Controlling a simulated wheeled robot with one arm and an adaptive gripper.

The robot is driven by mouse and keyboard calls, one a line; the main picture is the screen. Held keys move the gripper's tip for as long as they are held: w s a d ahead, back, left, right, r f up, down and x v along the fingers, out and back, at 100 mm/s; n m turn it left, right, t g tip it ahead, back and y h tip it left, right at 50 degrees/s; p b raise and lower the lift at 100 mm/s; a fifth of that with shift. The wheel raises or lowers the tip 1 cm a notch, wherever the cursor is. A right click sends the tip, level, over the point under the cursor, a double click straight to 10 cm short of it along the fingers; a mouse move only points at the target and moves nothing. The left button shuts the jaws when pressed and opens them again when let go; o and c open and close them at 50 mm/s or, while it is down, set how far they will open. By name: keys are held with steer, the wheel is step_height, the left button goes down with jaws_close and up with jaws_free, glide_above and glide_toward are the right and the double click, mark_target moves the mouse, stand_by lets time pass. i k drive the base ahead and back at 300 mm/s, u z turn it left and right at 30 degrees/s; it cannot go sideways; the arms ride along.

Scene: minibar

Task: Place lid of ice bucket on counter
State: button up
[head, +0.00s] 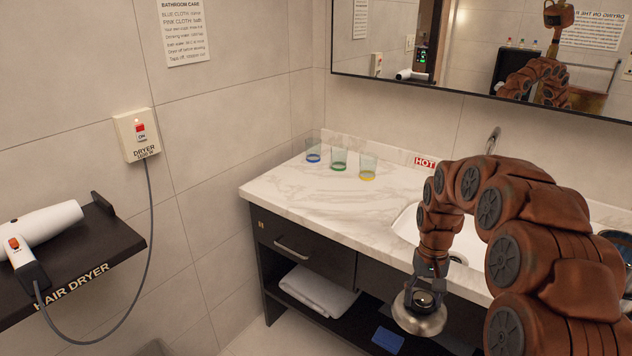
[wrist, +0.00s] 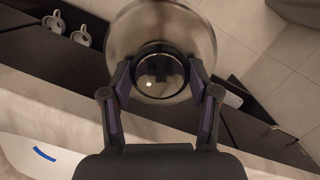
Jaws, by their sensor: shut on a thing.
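The ice bucket lid (head: 418,320) is a round silver metal disc with a dark knob. My gripper (head: 424,293) is shut on the knob and holds the lid out in front of the counter's front edge, with the lid hanging below the gripper. In the wrist view the lid (wrist: 160,22) is between and beyond the fingertips of my gripper (wrist: 160,78), which close on the black knob. The marble counter (head: 310,205) has a wide bare stretch left of the sink. I cannot identify the ice bucket in these views.
Three tumblers, blue-based (head: 313,151), green-based (head: 339,160) and yellow-based (head: 368,167), stand at the counter's back. The sink (head: 408,224) is right of the bare marble. Below are a drawer (head: 300,254) and a folded towel (head: 318,290). A hair dryer shelf (head: 80,262) is at left.

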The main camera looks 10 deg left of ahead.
mark_target(302, 184)
steer(key=u, duration=0.85)
steer(key=i, duration=1.25)
steer(key=u, duration=0.6)
